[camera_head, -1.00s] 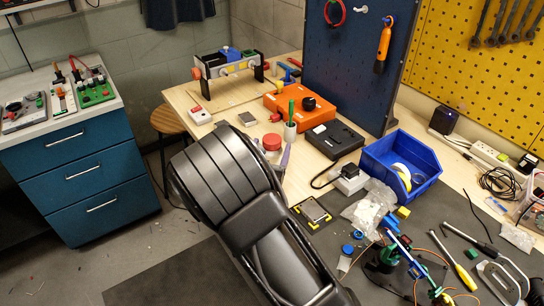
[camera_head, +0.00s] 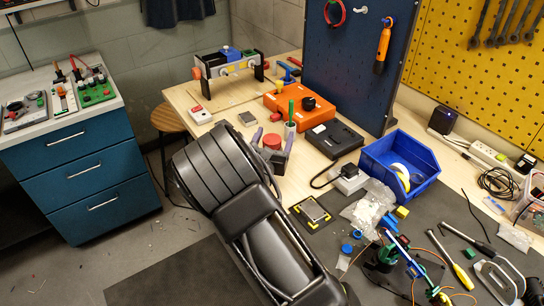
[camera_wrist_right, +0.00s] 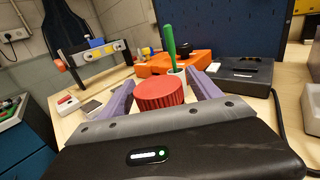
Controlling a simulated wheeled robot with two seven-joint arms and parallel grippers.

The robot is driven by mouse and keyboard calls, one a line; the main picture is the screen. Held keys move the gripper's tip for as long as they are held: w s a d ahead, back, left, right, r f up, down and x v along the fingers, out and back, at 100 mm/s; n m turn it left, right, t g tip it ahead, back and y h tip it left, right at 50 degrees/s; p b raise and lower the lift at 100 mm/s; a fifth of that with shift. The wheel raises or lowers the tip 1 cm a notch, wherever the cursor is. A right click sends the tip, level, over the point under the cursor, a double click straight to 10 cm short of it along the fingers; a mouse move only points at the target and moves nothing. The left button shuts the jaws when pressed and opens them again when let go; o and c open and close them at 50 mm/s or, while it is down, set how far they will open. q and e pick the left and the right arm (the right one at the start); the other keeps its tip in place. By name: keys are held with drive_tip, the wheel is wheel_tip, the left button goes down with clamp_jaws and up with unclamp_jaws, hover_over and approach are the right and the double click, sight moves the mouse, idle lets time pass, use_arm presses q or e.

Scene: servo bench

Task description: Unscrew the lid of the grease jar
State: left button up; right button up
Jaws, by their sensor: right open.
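The grease jar's red ribbed lid (camera_wrist_right: 161,94) sits between the two purple fingers of my right gripper (camera_wrist_right: 160,92) in the right wrist view. The fingers stand apart, one on each side of the lid, and the gripper is open. In the head view the red lid (camera_head: 272,141) shows between the fingertips of my right gripper (camera_head: 273,143), beyond my dark arm. The jar body below the lid is mostly hidden by the gripper. My left gripper is not in view.
A white cup (camera_head: 290,128) with a green-handled tool stands just behind the lid. An orange case (camera_head: 322,138) and a black box (camera_head: 334,140) lie to the right. A blue bin (camera_head: 414,160) is farther right. A small grey block (camera_head: 247,119) lies left of the lid.

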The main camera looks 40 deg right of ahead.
clamp_jaws()
idle(0.7)
